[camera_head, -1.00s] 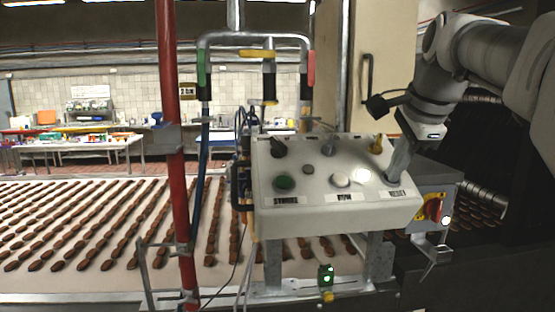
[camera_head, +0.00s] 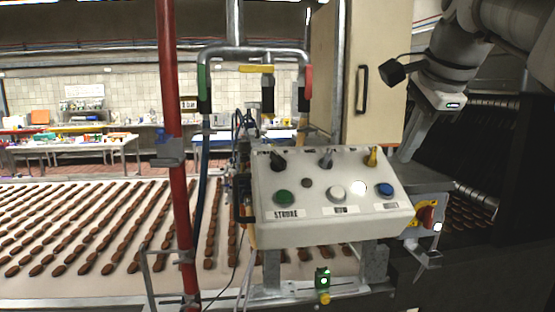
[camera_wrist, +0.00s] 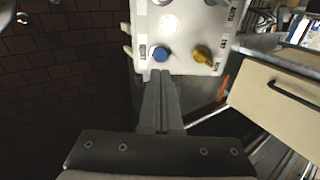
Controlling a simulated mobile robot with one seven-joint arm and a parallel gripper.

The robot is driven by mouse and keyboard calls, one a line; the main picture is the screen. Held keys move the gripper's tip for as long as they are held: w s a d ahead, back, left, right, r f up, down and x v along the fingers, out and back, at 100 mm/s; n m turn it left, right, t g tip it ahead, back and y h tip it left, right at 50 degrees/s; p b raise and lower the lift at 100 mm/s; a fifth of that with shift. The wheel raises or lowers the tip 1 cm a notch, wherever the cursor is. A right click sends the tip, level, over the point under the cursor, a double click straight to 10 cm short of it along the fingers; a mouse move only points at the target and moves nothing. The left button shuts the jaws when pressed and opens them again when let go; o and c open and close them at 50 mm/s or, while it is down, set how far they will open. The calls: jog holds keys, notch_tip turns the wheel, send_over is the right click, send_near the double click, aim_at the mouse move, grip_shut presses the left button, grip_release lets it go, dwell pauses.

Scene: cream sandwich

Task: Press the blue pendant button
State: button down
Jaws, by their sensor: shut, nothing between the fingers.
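The blue button (camera_head: 385,189) sits at the right end of the pale control panel (camera_head: 330,229), below the yellow knob (camera_head: 373,156). In the wrist view the blue button (camera_wrist: 161,54) is just beyond my fingertips, next to the yellow knob (camera_wrist: 203,56). My gripper (camera_head: 404,156) is shut and empty, to the right of and above the blue button in the head view. The fingertips (camera_wrist: 160,74) point toward the button in the wrist view. I cannot tell the exact gap, but the button is uncovered in the head view.
A green button (camera_head: 284,197) and a white button (camera_head: 337,194) share the panel with dark and grey knobs. A red pole (camera_head: 172,110) stands left. A beige cabinet (camera_head: 385,90) is behind. A conveyor (camera_head: 120,225) carries rows of brown pieces.

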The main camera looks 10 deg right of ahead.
jog(key=v, duration=0.4)
jog(key=shift+s+r, duration=0.15)
jog(key=shift+r, duration=0.25)
